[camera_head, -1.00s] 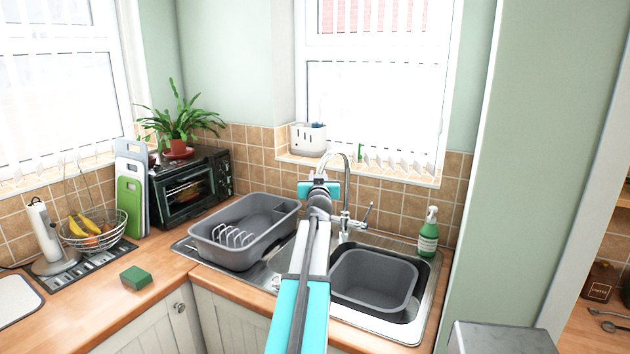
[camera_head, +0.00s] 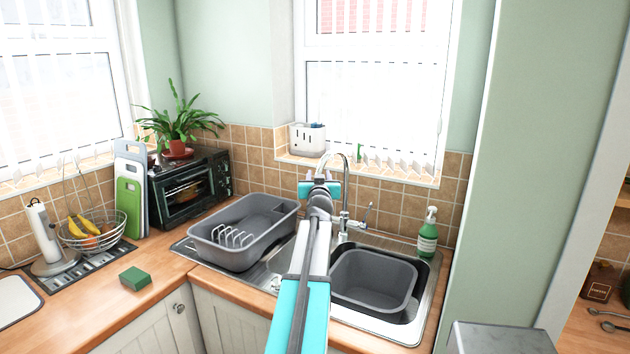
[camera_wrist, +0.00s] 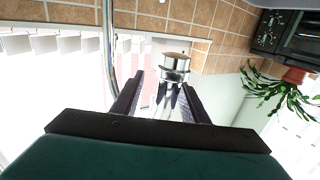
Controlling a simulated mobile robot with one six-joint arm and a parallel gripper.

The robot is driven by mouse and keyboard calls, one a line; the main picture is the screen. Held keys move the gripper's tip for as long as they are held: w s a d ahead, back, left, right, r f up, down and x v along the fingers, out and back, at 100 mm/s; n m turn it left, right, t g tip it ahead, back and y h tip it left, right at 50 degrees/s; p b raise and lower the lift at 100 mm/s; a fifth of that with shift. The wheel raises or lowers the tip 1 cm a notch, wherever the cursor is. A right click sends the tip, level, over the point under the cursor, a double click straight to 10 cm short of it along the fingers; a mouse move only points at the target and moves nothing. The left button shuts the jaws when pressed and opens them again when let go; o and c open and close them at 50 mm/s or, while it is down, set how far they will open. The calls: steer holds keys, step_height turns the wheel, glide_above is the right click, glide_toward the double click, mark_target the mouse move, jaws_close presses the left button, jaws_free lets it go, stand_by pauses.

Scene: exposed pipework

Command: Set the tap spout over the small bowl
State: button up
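The chrome tap (camera_head: 345,195) stands behind the sink with its arched spout (camera_head: 340,155) curving left toward my gripper. A grey bowl (camera_head: 372,280) sits in the right part of the sink; no other bowl shows there. My gripper (camera_head: 320,180) is raised at the spout's outlet side, left of the tap's column. In the wrist view, the two dark fingers of my gripper (camera_wrist: 162,85) are apart. Contact cannot be told.
A white caddy (camera_head: 307,139) is on the sill behind.

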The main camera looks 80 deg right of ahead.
steer(key=shift+w+a, duration=0.1)
steer(key=b+v, duration=0.3)
steer(key=v, duration=1)
steer(key=shift+a, duration=0.3)
stand_by(0.3)
